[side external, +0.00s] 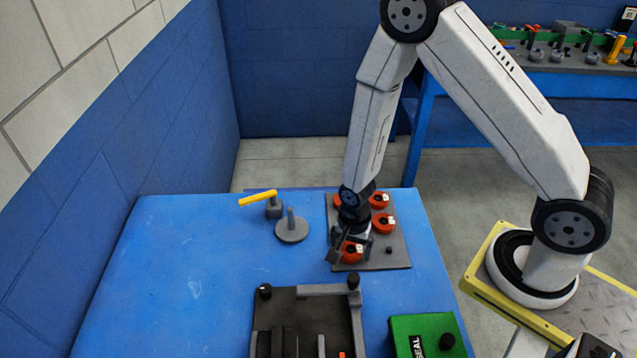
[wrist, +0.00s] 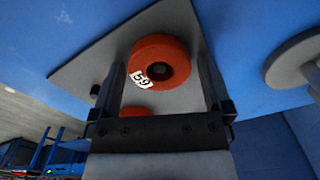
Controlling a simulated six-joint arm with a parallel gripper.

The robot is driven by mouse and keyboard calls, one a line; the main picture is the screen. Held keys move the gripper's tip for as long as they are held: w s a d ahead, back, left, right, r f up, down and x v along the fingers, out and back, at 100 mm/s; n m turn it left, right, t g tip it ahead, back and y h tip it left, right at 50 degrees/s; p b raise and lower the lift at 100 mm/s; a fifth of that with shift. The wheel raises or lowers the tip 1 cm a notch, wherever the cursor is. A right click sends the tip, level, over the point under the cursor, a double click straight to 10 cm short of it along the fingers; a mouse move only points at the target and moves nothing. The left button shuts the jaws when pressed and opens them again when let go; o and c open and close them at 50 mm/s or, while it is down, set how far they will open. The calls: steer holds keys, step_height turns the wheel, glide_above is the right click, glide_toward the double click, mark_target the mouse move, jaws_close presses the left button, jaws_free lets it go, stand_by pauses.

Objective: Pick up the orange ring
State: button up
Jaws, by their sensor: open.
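Several orange rings with white labels sit on a grey plate (side external: 398,256). Two of them, one ring (side external: 379,199) and another ring (side external: 384,223), lie toward the back and right of the plate. The orange ring (side external: 352,254) at the front left is under my gripper (side external: 351,247). In the wrist view this orange ring (wrist: 172,52), with a dark centre and a label, lies between the two open fingers of my gripper (wrist: 162,70). Whether the fingers touch it cannot be told. A second orange ring (wrist: 136,111) is mostly hidden behind the gripper body.
A grey disc with a post (side external: 291,229) and a yellow-handled part (side external: 260,198) stand left of the plate. A dark fixture (side external: 353,318) and a green SEAL box (side external: 425,325) are in front. The left side of the blue table (side external: 180,270) is clear.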

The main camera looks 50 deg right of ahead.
steer(key=c, duration=1.1)
steer(key=shift+o, duration=0.2)
steer(key=shift+r, duration=0.2)
step_height(320, 180, up, 10)
steer(key=shift+f, duration=0.15)
stand_by(0.5)
steer(key=w+a+r, duration=0.1)
steer(key=w, duration=0.4)
steer(key=w+a+r, duration=0.1)
steer(key=w, duration=0.4)
steer(key=w+a+r, duration=0.1)
steer(key=w+a, duration=0.1)
steer(key=w, duration=0.3)
steer(key=shift+w+r, duration=0.15)
steer(key=shift+r, duration=0.1)
